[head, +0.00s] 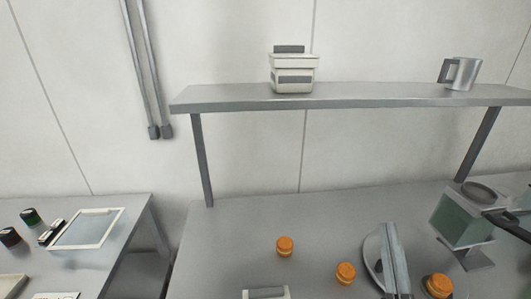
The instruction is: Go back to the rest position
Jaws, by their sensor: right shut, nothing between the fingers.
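My right gripper (492,217) shows at the right edge, with dark fingers. It is shut and empty, and it overlaps the side of a green-sided, grey-topped device (458,220) in the picture. I cannot tell whether they touch. My left gripper is not in view.
Orange rounds (285,246) stand on the grey table (225,240), near a grey upright device (394,262). A white container (266,293) is cut off at the bottom. A side table (125,225) holds a tray (90,228).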

